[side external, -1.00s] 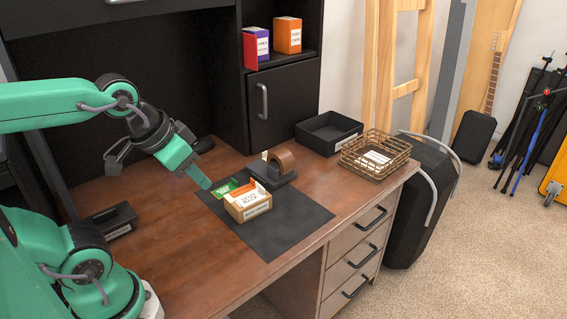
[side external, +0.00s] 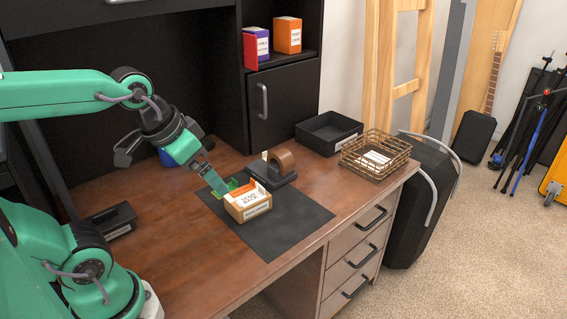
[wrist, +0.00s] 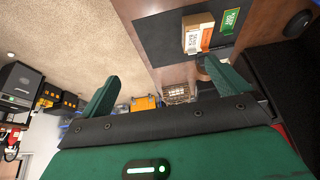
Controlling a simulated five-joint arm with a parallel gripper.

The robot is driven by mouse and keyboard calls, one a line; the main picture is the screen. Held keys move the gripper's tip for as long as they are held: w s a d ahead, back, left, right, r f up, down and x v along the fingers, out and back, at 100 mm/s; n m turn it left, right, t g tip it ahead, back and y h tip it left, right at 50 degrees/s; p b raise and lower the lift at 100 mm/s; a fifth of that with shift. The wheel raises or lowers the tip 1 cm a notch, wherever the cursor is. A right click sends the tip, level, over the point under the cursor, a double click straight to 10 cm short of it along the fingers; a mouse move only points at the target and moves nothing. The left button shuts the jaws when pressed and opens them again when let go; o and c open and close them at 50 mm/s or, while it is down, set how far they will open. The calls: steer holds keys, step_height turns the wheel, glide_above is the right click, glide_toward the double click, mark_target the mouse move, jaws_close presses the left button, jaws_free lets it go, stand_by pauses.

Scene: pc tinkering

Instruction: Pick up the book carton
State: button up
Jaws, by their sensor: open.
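A small tan carton (side external: 248,206) with a white and orange top label sits on the dark mat, and I take it for the book carton. It also shows at the top of the wrist view (wrist: 198,34). A green card (wrist: 229,21) lies right beside it. My gripper (side external: 215,182) points down just left of and behind the carton in the side view, partly covering the green card. In the wrist view my gripper (wrist: 165,72) has its two fingers wide apart with nothing between them. I cannot tell whether a finger touches the carton.
A tape dispenser (side external: 275,168) stands just behind the carton. A wire basket (side external: 375,155) and a black tray (side external: 328,133) are further right. A black tray (side external: 113,220) lies at left. The dark mat (side external: 285,225) is clear at front right.

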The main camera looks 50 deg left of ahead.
steer(key=w+a+f+g, duration=0.1)
steer(key=w+a+f, duration=0.15)
steer(key=w, duration=0.25)
steer(key=w+a+f+g, duration=0.2)
steer(key=w+a, duration=0.1)
steer(key=w, duration=0.3)
steer(key=g, duration=0.2)
glide_above(248, 194)
steer(key=shift+m, duration=0.4)
steer(key=f, duration=0.9)
steer(key=shift+s+d+f, duration=0.25)
steer(key=shift+s+f, duration=0.05)
steer(key=shift+f, duration=0.1)
steer(key=shift+w+a+f, duration=0.15)
steer(key=shift+a+f, duration=0.05)
steer(key=shift+f, duration=1.55)
steer(key=shift+f, duration=2.6)
steer(key=shift+w, duration=0.1)
steer(key=c, duration=1.4)
